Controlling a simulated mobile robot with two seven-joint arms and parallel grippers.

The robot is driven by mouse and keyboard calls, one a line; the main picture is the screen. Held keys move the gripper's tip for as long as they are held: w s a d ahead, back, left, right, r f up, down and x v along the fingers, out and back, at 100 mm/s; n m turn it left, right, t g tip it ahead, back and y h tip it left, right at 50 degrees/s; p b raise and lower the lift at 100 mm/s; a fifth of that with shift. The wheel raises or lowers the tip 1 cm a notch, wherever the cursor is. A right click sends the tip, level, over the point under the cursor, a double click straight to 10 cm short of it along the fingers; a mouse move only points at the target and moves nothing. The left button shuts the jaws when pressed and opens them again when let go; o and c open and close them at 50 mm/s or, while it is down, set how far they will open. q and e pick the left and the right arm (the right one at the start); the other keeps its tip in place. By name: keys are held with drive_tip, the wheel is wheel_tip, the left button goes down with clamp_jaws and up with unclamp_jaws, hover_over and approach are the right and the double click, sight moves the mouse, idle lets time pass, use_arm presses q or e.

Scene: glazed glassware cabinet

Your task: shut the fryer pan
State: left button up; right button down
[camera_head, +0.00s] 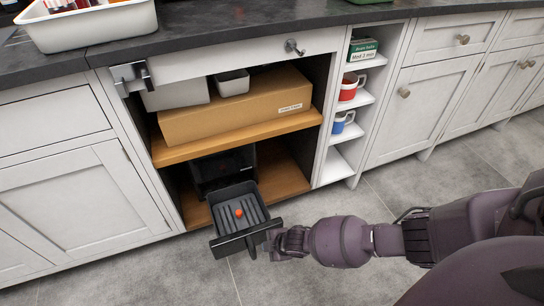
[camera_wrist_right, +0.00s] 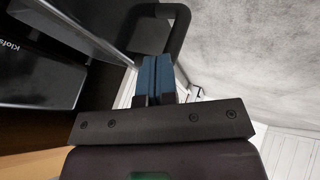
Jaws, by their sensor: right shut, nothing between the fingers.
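The black fryer (camera_head: 222,168) stands on the lower wooden shelf of an open cabinet bay. Its ribbed pan (camera_head: 256,209) is pulled out toward me, past the shelf's front edge, with a small orange-red item (camera_head: 239,212) in it. The pan's dark front panel (camera_head: 226,244) carries a black loop handle, seen in the right wrist view (camera_wrist_right: 181,32). My right gripper (camera_head: 276,243) is at the right end of the front panel. Its blue fingers (camera_wrist_right: 156,80) are shut and empty, beside the handle; contact cannot be told. The fryer's lettered side (camera_wrist_right: 40,70) also shows. My left gripper is not in view.
An upper wooden shelf (camera_head: 235,141) with a cardboard box (camera_head: 235,108) and grey bins is above the fryer. Narrow white shelves with a red mug (camera_head: 348,90) and a blue mug (camera_head: 340,123) are to the right. The grey floor (camera_head: 330,270) in front is clear.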

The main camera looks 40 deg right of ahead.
sight(256, 236)
drive_tip(key=shift+w+d+f+b, duration=0.15)
drive_tip(key=shift+w+b, duration=0.1)
drive_tip(key=shift+w, duration=0.5)
drive_tip(key=shift+w+d+f+b, duration=0.15)
drive_tip(key=shift+w+b, duration=0.1)
drive_tip(key=shift+w, duration=0.45)
drive_tip(key=shift+w+d+b, duration=0.15)
drive_tip(key=shift+w+b, duration=0.1)
drive_tip(key=shift+w, duration=0.5)
